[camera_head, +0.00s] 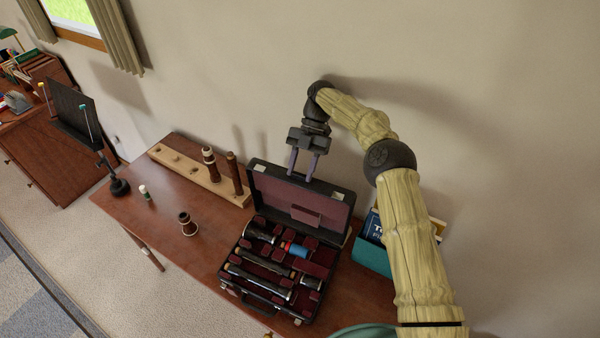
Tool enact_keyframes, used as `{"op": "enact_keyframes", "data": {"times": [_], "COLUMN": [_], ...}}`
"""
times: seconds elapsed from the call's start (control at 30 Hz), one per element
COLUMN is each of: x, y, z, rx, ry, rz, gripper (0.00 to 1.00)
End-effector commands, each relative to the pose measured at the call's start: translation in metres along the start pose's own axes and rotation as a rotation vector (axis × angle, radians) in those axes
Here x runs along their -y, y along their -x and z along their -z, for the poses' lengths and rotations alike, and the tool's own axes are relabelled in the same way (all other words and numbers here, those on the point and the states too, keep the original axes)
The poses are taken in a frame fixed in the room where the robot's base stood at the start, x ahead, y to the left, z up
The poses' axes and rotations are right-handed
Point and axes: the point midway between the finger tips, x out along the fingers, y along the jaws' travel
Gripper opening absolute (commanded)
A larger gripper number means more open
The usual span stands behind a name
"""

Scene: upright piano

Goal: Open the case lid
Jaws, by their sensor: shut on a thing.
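The instrument case (226,280) lies on the wooden table with its dark red lined compartments showing. Its case lid (270,188) stands raised at the back, its dark red lining facing the camera. My gripper (302,176) reaches down to the lid's top edge, with its two fingers at that edge near the middle. It is shut on the lid; the exact contact at the fingertips is hard to make out. Dark instrument joints with silvery keys (262,262) and a small blue and red item (295,249) lie in the case.
A wooden peg stand (188,172) with dark joints is left of the case. A dark bell-shaped piece (188,224) and a small bottle (146,193) stand on the table (150,222). A teal box of books (371,258) is close on the right. The wall is behind.

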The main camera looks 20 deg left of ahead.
Motion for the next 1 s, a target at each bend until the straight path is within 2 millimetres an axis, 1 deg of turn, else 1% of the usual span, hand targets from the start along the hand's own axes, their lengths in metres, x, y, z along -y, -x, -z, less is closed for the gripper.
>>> {"op": "enact_keyframes", "data": {"times": [0.03, 0.47, 0.5, 0.57, 0.67, 1.0], "x": [0.0019, 0.0016, 0.0015, 0.0015, 0.0013, 0.0003], "y": [-0.0150, -0.0159, -0.0160, -0.0161, -0.0162, -0.0168], "z": [-0.0143, -0.0144, -0.0144, -0.0143, -0.0142, -0.0136], "rx": [0.010, 0.008, 0.007, 0.007, 0.007, 0.007], "ry": [-0.018, -0.019, -0.019, -0.019, -0.019, -0.017], "rz": [0.013, 0.017, 0.017, 0.018, 0.018, 0.019], "gripper": [0.00, 0.00, 0.48, 0.58, 0.62, 0.62]}}
